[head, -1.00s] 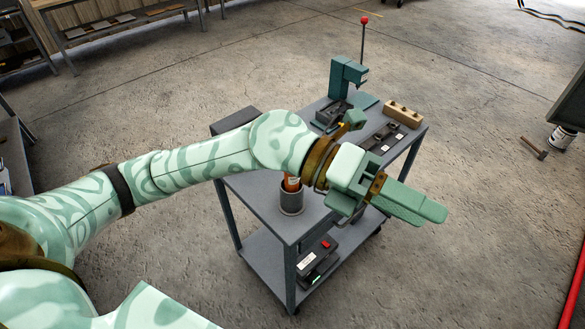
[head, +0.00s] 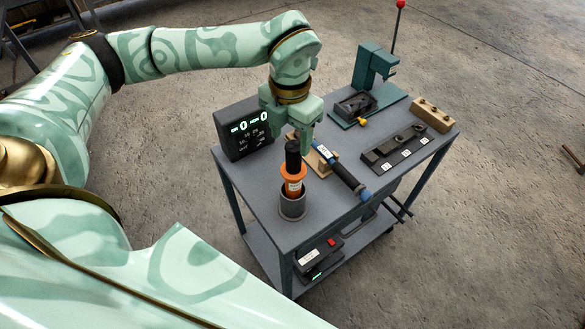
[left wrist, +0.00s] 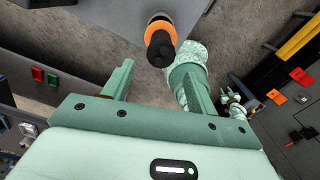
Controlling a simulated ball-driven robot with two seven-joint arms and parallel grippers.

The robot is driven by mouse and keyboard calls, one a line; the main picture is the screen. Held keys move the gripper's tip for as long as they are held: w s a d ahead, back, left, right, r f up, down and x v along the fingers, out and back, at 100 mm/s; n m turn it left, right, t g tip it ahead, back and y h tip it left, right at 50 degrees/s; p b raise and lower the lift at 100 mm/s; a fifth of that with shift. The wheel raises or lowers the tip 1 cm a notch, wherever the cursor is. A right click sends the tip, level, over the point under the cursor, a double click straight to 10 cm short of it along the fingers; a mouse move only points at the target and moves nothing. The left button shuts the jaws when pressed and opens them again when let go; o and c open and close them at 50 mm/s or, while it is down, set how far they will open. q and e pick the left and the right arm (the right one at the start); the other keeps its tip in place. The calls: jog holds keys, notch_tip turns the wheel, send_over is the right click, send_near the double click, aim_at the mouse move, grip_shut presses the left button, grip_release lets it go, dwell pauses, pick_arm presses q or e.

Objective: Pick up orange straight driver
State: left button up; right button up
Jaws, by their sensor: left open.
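The orange straight driver (head: 292,186) stands upright in a grey cup (head: 293,207) at the near part of the cart top. Its black upper end points up, and its lower end is hidden in the cup. My left gripper (head: 291,136) points down just above and behind the driver's top. In the left wrist view the open fingers (left wrist: 157,68) show with nothing between them. The driver (left wrist: 159,36) lies beyond their tips there, its black end and orange collar seen from above.
A blue-and-black driver (head: 341,170) lies on a wooden rest right of the cup. A dark display box (head: 244,128) stands left. A teal press (head: 372,75), black fixture (head: 396,148) and wooden block (head: 432,114) occupy the far part of the cart (head: 265,216).

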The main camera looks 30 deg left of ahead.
aim_at(294, 146)
pick_arm(q)
jog(key=f, duration=0.1)
jog(key=w+f, duration=0.1)
jog(key=f, duration=0.1)
jog(key=shift+w+d+f, duration=0.1)
jog(key=shift+w+f, duration=0.1)
jog(key=shift+w, duration=0.1)
jog(key=shift+s+f, duration=0.15)
jog(key=shift+f, duration=0.45)
notch_tip(294, 146, down, 4)
jog(key=shift+r, duration=0.1)
jog(key=shift+f, duration=0.3)
jog(key=c, duration=0.8)
grip_shut()
jog(key=shift+r, duration=0.1)
pick_arm(e)
jog(key=shift+w+a+r, duration=0.1)
jog(key=shift+w+r, duration=0.05)
jog(key=shift+w, duration=1)
